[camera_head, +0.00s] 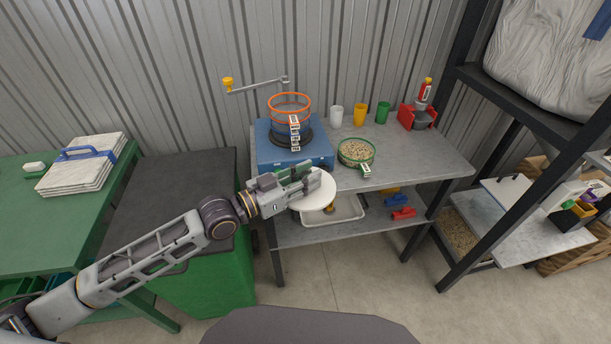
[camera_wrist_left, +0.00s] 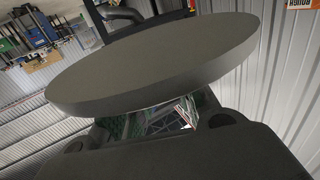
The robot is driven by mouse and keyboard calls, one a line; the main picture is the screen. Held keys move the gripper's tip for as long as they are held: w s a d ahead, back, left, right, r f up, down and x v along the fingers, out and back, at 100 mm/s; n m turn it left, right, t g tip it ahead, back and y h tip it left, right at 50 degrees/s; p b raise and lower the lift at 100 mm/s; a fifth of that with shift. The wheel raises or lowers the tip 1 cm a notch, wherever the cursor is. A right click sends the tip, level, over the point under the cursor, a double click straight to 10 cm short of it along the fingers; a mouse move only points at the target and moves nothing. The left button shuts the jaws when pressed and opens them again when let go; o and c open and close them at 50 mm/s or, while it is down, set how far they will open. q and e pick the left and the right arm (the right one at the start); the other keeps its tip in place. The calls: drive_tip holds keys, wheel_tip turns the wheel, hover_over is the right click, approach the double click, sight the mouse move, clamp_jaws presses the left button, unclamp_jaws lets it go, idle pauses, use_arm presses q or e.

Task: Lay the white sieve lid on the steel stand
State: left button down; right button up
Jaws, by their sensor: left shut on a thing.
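The white sieve lid (camera_head: 316,190) is a round flat disc. My left gripper (camera_head: 300,183) is shut on its edge and holds it at the front left edge of the grey two-level stand (camera_head: 408,150), which looks like the steel stand. In the head view the lid overlaps the stand's front edge, and I cannot tell whether it touches. In the left wrist view the lid (camera_wrist_left: 155,62) shows large, tilted and shaded, hiding most of what lies beyond. My right gripper is not in view.
On the stand's top are a blue machine (camera_head: 282,150) with an orange ring (camera_head: 290,105), a green-rimmed sieve of grains (camera_head: 356,152), several cups and a red holder (camera_head: 415,117). A white tray (camera_head: 345,210) lies on the lower shelf. The top's front right is clear.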

use_arm(q)
drive_tip(key=shift+w+d+f+m+g+h, duration=0.15)
drive_tip(key=shift+d+m+g+h, duration=0.15)
drive_tip(key=shift+d+g, duration=0.15)
drive_tip(key=shift+d+f+g, duration=0.15)
drive_tip(key=shift+d+g, duration=0.1)
drive_tip(key=shift+d, duration=0.05)
drive_tip(key=shift+w+f+m, duration=0.25)
drive_tip(key=shift+m, duration=0.05)
drive_tip(key=shift+w+f, duration=0.1)
drive_tip(key=shift+w+a+f, duration=0.15)
drive_tip(key=shift+a, duration=0.05)
drive_tip(key=shift+w+d+f+m+g+h, duration=0.35)
drive_tip(key=shift+d+f+m+g+h, duration=0.05)
drive_tip(key=shift+d+g+h, duration=0.2)
drive_tip(key=shift+w+f+g, duration=0.25)
drive_tip(key=shift+f+g, duration=0.05)
drive_tip(key=shift+f, duration=0.05)
idle(0.8)
drive_tip(key=shift+a+r+m+g+h, duration=0.1)
drive_tip(key=shift+a+m+g+h, duration=0.2)
drive_tip(key=shift+m+g, duration=0.15)
idle(0.4)
